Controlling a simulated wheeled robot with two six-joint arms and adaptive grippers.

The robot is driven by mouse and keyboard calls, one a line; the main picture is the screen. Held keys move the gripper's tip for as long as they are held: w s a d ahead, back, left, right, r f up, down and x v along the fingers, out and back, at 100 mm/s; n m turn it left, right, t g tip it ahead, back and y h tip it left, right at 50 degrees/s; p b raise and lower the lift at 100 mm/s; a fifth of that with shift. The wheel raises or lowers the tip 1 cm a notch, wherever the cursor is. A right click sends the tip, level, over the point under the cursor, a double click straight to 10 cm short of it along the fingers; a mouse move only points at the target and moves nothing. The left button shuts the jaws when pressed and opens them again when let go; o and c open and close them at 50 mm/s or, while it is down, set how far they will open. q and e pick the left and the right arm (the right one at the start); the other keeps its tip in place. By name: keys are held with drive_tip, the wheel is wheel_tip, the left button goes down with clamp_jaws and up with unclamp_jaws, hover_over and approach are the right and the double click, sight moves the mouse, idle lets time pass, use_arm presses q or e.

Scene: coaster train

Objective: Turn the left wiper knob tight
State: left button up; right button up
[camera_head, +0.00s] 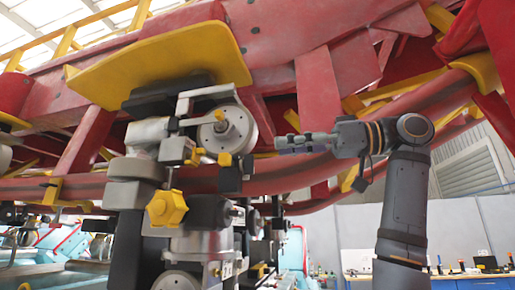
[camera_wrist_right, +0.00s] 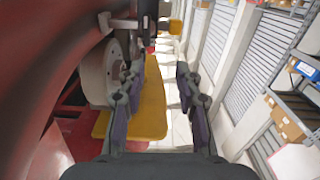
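A large yellow lobed knob (camera_head: 167,208) sits on the front of the grey and black wheel assembly in the head view. A smaller yellow knob (camera_head: 225,159) is higher and to its right, below a grey wheel (camera_head: 228,130). No label shows which is the left wiper knob; the large one stands out most. My right gripper (camera_head: 280,143) points left, right of the wheel and apart from both knobs. In the right wrist view its two fingers (camera_wrist_right: 158,85) are spread with nothing between them. My left gripper is not in view.
A red tube rail (camera_head: 300,180) runs behind my right gripper. A yellow plate (camera_head: 165,65) overhangs the assembly; it also shows in the wrist view (camera_wrist_right: 146,115). The wheel (camera_wrist_right: 100,70) is close by the left finger there. A blue workbench (camera_head: 480,282) stands far right.

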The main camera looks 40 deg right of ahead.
sight(247, 164)
drive_tip(key=w+d+p+x, duration=0.1)
drive_tip(key=x, duration=0.6)
drive_tip(key=shift+w+f+p, duration=0.25)
drive_tip(key=shift+w+p, duration=0.05)
drive_tip(key=shift+c, duration=0.7)
drive_tip(key=shift+w, duration=0.15)
drive_tip(key=shift+c, duration=1.2)
drive_tip(key=shift+d, duration=0.1)
drive_tip(key=shift+c, duration=1.2)
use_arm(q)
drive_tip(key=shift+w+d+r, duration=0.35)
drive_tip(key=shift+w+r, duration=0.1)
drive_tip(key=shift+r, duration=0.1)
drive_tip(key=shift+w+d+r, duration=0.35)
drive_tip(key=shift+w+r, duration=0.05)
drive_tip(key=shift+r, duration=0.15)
use_arm(e)
clamp_jaws()
